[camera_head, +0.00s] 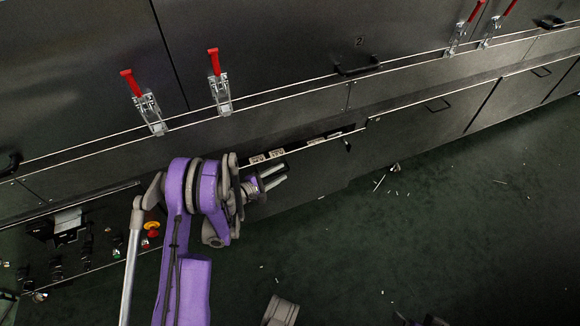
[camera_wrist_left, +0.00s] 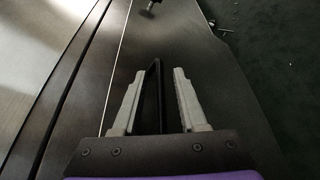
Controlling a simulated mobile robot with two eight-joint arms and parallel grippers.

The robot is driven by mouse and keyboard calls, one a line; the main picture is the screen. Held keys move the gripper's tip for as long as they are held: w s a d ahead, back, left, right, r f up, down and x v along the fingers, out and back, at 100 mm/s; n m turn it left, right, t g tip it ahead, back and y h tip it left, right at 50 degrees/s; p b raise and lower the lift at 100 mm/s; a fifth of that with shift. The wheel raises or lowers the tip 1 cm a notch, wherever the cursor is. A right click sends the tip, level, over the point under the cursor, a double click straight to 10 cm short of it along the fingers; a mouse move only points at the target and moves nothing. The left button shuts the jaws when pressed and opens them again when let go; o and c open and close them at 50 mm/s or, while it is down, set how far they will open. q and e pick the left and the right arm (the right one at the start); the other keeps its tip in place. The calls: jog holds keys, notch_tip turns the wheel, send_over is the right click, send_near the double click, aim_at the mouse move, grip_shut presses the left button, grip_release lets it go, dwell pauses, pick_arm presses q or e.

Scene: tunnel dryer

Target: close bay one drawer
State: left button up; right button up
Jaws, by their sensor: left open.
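The bay one drawer (camera_head: 315,181) is the dark low front just right of my left gripper. Its top edge stands out from the cabinet, and pale labelled pieces (camera_head: 267,157) show in the gap behind it. My left gripper (camera_head: 280,174) is open at the drawer front. In the left wrist view its two grey fingers (camera_wrist_left: 160,72) lie on either side of a thin black bar, which looks like the drawer handle (camera_wrist_left: 155,92). I cannot tell whether they touch it. The drawer front (camera_wrist_left: 225,85) fills the area behind.
A control panel (camera_head: 95,240) with knobs and a red-yellow emergency button (camera_head: 152,229) is left of my arm. Red-handled clamps (camera_head: 219,82) line the cabinet above. Another low front (camera_head: 430,118) continues right. The dark green floor (camera_head: 440,220) is open, with small pale scraps.

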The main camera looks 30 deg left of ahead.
pick_arm(q)
jog(key=shift+w+d+f, duration=0.1)
jog(key=shift+w+d, duration=0.05)
jog(key=shift+w, duration=0.25)
jog(key=shift+s, duration=0.1)
jog(key=shift+c, duration=0.6)
grip_shut()
dwell(0.5)
